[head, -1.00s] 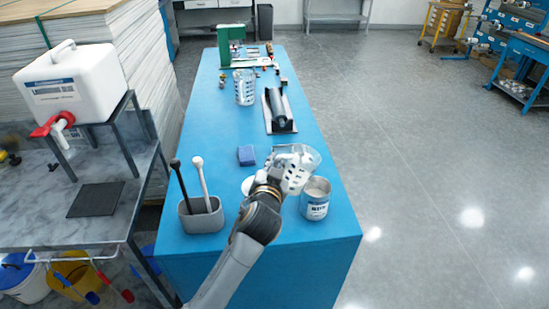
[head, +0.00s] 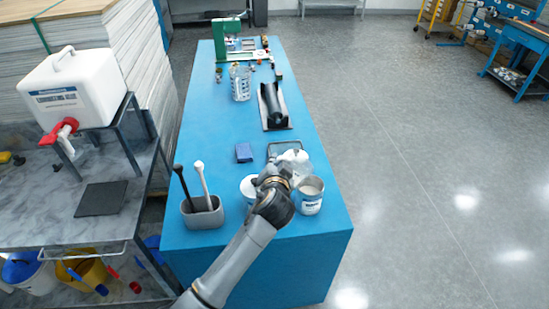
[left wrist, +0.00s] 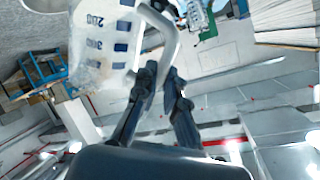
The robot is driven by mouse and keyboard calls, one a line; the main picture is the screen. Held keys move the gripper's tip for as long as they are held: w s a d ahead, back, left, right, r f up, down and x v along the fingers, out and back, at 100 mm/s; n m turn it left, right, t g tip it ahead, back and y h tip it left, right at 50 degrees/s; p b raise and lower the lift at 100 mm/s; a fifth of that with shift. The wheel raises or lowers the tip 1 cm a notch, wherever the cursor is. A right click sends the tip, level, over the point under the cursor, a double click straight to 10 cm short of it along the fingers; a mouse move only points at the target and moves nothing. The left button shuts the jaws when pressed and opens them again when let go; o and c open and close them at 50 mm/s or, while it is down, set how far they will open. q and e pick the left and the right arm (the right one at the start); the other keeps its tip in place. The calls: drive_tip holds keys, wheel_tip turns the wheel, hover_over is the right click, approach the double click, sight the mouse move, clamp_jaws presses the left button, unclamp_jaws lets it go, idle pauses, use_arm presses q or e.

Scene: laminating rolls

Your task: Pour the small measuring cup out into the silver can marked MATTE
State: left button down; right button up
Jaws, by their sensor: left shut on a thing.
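My left gripper (head: 290,163) is shut on the handle of the clear small measuring cup (head: 303,171). In the left wrist view the cup (left wrist: 100,45) shows blue graduation marks, a cloudy wall and a handle (left wrist: 172,40) between the fingers (left wrist: 160,82). The cup is above the table beside the right-hand silver can (head: 310,198), close to its rim; its exact tilt is unclear. That can is open, with a white and blue label too small to read. A second can (head: 248,187) stands to its left, partly hidden by my arm. My right gripper is not in view.
A grey holder (head: 202,214) with a black and a white stirrer stands at left. A blue block (head: 244,153), a dark tray (head: 285,150), a black roller (head: 271,105) and a larger clear jug (head: 240,84) stand farther back. The blue table's (head: 330,235) front right corner is clear.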

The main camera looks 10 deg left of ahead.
sight(287, 160)
use_arm(q)
drive_tip(key=shift+w+d, duration=0.1)
drive_tip(key=shift+d, duration=0.1)
idle(0.5)
drive_tip(key=shift+w+d+f+m+g+y+p, duration=0.3)
drive_tip(key=shift+d+f+m+g+y+p, duration=0.15)
drive_tip(key=shift+m, duration=0.25)
drive_tip(key=shift+d+r, duration=0.1)
idle(0.7)
drive_tip(key=shift+w+d+r+m+g+y, duration=0.15)
drive_tip(key=shift+w+d+m+g+y, duration=0.1)
drive_tip(key=shift+w+d+m+g, duration=0.25)
drive_tip(key=shift+s+d, duration=0.1)
drive_tip(key=shift+r, duration=0.1)
idle(0.8)
drive_tip(key=shift+w+d+r+m+g+y, duration=0.25)
drive_tip(key=shift+w+d+r+m+y, duration=0.3)
drive_tip(key=shift+d, duration=0.2)
drive_tip(key=shift+s, duration=0.1)
idle(0.7)
drive_tip(key=shift+r, duration=0.1)
